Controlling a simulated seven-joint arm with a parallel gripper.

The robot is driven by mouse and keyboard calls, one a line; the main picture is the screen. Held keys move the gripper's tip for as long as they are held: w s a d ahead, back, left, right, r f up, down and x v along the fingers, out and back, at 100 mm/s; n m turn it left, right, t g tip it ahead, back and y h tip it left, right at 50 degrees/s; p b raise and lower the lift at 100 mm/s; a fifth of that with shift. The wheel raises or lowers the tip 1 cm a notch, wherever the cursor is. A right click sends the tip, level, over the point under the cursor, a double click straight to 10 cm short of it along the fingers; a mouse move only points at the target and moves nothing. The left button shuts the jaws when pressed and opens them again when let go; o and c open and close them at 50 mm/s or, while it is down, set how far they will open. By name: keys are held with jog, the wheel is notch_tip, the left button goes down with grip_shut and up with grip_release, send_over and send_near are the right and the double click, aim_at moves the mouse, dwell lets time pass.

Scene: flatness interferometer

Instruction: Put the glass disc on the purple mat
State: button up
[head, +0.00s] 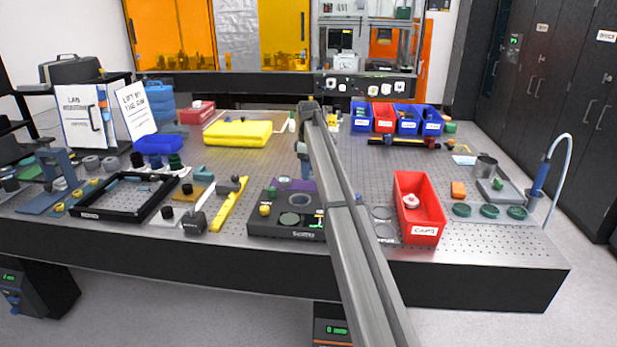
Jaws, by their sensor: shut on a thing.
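My gripper (303,176) points down from the end of my arm, over or just behind the black instrument block near the table's middle. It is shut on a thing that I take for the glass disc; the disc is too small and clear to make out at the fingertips. The purple mat (284,184) shows in part behind the block, just below and around the gripper. My arm hides part of the mat's right side. I cannot tell whether the fingertips are above the mat or touching it.
The black instrument block (258,226) with round plates stands in front of the mat. A red caps bin (420,236) stands to the right, with grey discs (381,212) beside it. A yellow bar (230,204) and a black frame (100,214) lie to the left. A yellow case (238,133) lies behind.

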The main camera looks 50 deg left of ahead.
jog(key=shift+f, duration=1.5)
jog(key=shift+f, duration=0.15)
jog(key=o, duration=1.1)
jog(key=shift+c, duration=0.2)
notch_tip(320, 180, up, 12)
